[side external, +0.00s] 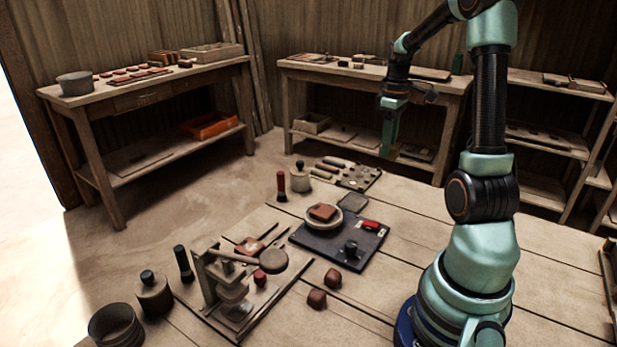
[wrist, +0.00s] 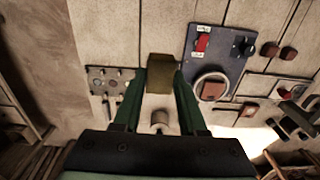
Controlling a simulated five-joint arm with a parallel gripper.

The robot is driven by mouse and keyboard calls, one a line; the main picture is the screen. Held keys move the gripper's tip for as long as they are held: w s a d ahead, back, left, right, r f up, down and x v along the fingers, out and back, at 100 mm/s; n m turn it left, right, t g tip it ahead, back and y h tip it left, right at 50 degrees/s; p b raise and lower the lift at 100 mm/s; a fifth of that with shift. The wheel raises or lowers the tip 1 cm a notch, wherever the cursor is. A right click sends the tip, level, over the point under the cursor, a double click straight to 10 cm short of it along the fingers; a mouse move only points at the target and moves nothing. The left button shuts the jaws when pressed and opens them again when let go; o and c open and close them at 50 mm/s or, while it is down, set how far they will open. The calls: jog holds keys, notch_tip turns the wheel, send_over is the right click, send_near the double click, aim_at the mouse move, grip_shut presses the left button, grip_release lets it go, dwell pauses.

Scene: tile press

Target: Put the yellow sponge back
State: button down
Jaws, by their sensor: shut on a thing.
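My gripper (wrist: 160,80) is shut on the yellow sponge (wrist: 160,66), a dull olive-yellow block between the two green fingertips in the wrist view. In the side view my gripper (side external: 388,150) hangs fingers-down in the air, beyond the dark board in the picture. The sponge is small and hard to make out there. The dark board (side external: 313,245) on the table carries a round pale dish with a brown tile (side external: 322,212), a red part (side external: 370,225) and a black knob (side external: 350,247).
A flat grey pad (side external: 352,201) lies behind the board. A tool tray (side external: 358,181) with small items is at the table's far edge, with a lidded jar (side external: 299,177) beside it. A press (side external: 212,275) and reddish blocks (side external: 333,278) stand nearer. The right-hand planks are bare.

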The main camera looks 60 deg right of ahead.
notch_tip(320, 180, down, 16)
jog(key=shift+f, duration=0.25)
jog(key=shift+f, duration=0.1)
jog(key=shift+c, duration=2.3)
grip_release()
